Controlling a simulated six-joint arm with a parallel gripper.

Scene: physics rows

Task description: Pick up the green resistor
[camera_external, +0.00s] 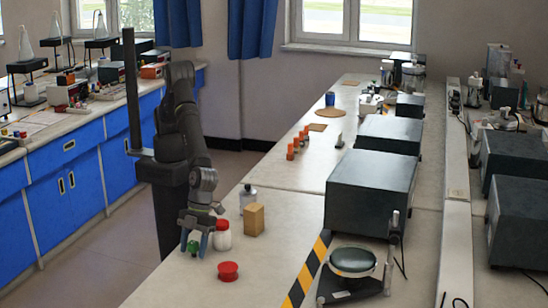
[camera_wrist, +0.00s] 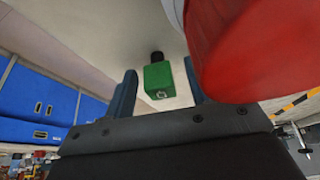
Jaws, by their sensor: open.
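The green resistor (camera_external: 194,248) is a small green block on the near left part of the bench. In the wrist view the green resistor (camera_wrist: 158,76) shows between my two fingers, with a dark knob at its far end and a small metal ring at its near end. My gripper (camera_external: 194,241) is low over the bench with its blue fingers on either side of the resistor. In the wrist view my gripper (camera_wrist: 158,88) is open, with gaps visible beside the block. Finger contact cannot be seen.
A white bottle with a red cap (camera_external: 222,227) stands close right of my gripper; a large red shape (camera_wrist: 230,45) fills the wrist view's upper right. A red lid (camera_external: 228,271), a wooden block (camera_external: 254,219) and a clear bottle (camera_external: 247,197) are nearby. Dark boxes (camera_external: 370,190) stand further right.

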